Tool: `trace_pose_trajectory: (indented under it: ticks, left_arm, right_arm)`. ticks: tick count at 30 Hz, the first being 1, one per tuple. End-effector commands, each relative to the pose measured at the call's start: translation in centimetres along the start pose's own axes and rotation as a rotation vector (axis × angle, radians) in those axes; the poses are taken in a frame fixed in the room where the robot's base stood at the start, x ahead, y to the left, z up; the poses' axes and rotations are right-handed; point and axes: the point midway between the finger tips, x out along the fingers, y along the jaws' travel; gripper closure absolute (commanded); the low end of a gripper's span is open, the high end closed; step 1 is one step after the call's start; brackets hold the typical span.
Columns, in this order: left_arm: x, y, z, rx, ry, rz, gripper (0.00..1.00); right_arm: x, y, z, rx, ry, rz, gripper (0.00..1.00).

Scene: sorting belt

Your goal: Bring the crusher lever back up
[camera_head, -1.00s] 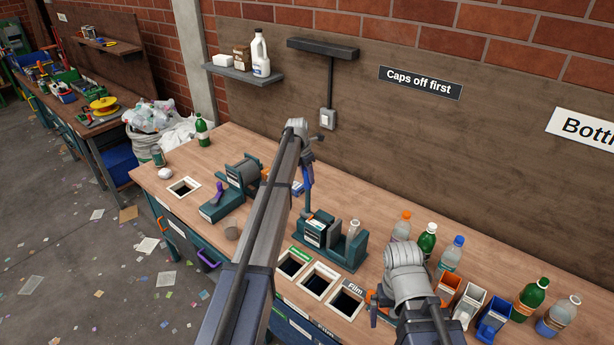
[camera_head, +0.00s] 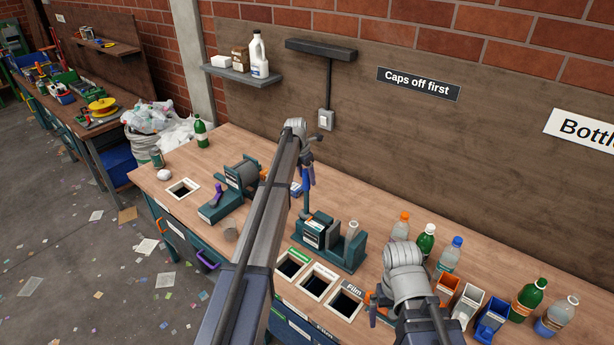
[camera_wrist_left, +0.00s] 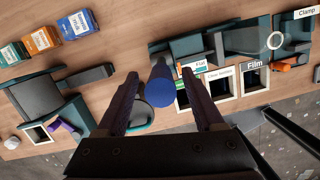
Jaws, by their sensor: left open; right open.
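A lever with a blue grip (camera_head: 305,181) stands roughly upright at the teal press (camera_head: 322,240) in the middle of the bench. The blue grip (camera_wrist_left: 162,88) also shows in the left wrist view, end-on, in the gap between my fingers. My left gripper (camera_head: 309,174) is open at the top of this lever. Its fingers (camera_wrist_left: 160,96) lie on either side of the grip, with space visible beside it. Whether they touch it is unclear. My right gripper (camera_head: 376,308) is at the bench front, mostly hidden behind its own wrist.
A second teal machine (camera_head: 240,178) with a purple handle (camera_head: 217,195) is on the left. Framed openings, one marked Film (camera_head: 345,304), lie in front of the press. Bottles (camera_head: 427,240) and small bins (camera_head: 468,302) stand at right.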

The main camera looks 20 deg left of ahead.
Motion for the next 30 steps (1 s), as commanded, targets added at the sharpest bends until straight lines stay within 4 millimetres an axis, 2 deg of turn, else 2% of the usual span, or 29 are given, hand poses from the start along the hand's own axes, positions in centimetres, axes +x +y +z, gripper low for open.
trace_pose_trajectory:
  ticks: [15,19,30]
  left_arm:
    - [-6.7,-0.1,0.1,0.000,-0.001,-0.001,0.31]
    - [-7.3,-0.1,0.1,0.000,-0.001,-0.001,0.31]
    - [-7.1,0.0,0.0,0.000,-0.001,-0.001,0.31]
  right_arm:
    - [-6.6,0.6,0.5,0.002,-0.003,-0.001,0.00]
    - [-7.1,0.6,0.5,0.006,-0.003,-0.001,0.00]
    - [-6.9,0.6,0.5,0.007,-0.003,-0.001,0.00]
